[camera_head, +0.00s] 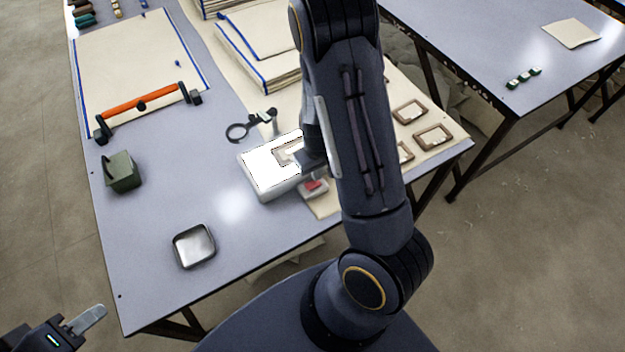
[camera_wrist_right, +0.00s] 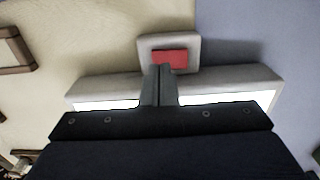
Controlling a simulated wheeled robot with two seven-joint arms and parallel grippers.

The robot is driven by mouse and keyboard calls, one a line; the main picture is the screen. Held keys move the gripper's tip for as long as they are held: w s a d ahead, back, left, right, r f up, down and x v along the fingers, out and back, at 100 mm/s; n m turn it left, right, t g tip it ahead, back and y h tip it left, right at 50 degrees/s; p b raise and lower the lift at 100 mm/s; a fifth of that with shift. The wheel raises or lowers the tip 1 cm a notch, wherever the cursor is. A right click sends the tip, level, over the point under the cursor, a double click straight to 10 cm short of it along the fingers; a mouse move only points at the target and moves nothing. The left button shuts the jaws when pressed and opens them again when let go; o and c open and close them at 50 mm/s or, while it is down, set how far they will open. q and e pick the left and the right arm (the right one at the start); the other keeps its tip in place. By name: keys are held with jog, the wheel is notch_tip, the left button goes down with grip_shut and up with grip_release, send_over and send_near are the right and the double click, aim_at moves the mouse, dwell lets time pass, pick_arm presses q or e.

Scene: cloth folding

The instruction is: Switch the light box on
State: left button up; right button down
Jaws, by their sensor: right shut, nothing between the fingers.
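The light box (camera_head: 262,184) is a pale box on the table, with a bright white top panel. Its panel also shows bright white on both sides of my fingers in the right wrist view (camera_wrist_right: 228,101). A small pale switch block with a red button (camera_wrist_right: 172,58) sticks out from its side; the red button also shows in the head view (camera_head: 313,185). My right gripper (camera_wrist_right: 158,70) is shut and empty, its tips overlapping the red button's lower left edge. I cannot tell whether they touch it. My left gripper (camera_head: 88,319) is off the table at the lower left.
A metal tray (camera_head: 194,246), a green block (camera_head: 122,172), a magnifier (camera_head: 238,131) and an orange-handled bar (camera_head: 140,103) lie on the table (camera_head: 140,268). Several small wooden frames (camera_head: 433,137) lie to the right of my right arm. Stacked cloths (camera_head: 258,55) lie behind.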

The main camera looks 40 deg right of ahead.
notch_tip(320, 180, up, 5)
jog(key=p, duration=0.3)
jog(key=shift+p, duration=0.35)
jog(key=s+a+r+t+y, duration=0.1)
jog(key=a+r, duration=0.2)
jog(key=r, duration=0.3)
jog(key=s+a+r+m+t+y, duration=0.1)
jog(key=s+a+r+y, duration=0.1)
jog(key=r, duration=0.4)
jog(key=s+a+r+t+y, duration=0.1)
jog(key=a+r, duration=0.2)
jog(key=r, duration=0.3)
jog(key=s+a+r+t, duration=0.2)
jog(key=s+a+r, duration=0.1)
jog(key=s+r, duration=0.4)
jog(key=s, duration=0.3)
jog(key=shift+r+n+t, duration=0.15)
jog(key=shift+n+t, duration=0.15)
